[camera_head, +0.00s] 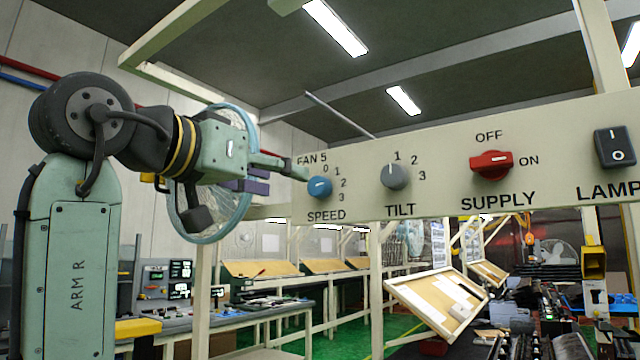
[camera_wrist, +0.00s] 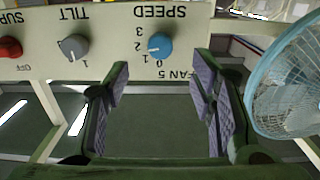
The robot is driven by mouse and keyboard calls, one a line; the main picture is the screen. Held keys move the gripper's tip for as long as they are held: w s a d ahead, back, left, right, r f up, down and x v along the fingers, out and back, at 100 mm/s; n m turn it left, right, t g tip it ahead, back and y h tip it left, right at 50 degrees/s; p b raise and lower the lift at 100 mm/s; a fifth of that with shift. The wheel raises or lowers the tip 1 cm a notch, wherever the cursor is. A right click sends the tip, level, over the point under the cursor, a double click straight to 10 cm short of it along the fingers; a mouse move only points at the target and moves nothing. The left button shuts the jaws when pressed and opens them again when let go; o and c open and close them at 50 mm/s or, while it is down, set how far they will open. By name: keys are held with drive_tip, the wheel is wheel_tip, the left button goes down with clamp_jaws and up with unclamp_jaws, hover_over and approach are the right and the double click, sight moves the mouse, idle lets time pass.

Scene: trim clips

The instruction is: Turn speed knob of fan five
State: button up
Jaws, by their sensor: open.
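The blue speed knob (camera_head: 319,187) of fan 5 sits at the left end of a cream panel, above the word SPEED, with numbers 0 to 3 around it. In the upside-down wrist view the knob (camera_wrist: 160,46) shows between the finger lines, beyond the fingertips. Its exact setting is too small to read surely. My gripper (camera_head: 284,177) is just left of the knob in the head view. In the wrist view my gripper (camera_wrist: 160,72) has its purple-padded fingers wide apart, with nothing between them. I see no contact with the knob.
The grey tilt knob (camera_head: 395,176), red supply switch (camera_head: 491,164) and black lamp switch (camera_head: 614,146) are farther right on the panel (camera_head: 450,145). A caged fan (camera_wrist: 288,82) stands close beside my gripper. Workbenches (camera_head: 262,268) are behind and below.

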sight(315, 187)
drive_tip(key=p+x, duration=0.2)
drive_tip(key=x, duration=0.7)
drive_tip(key=shift+w+p, duration=0.1)
drive_tip(key=shift+p, duration=0.2)
drive_tip(key=c, duration=1.1)
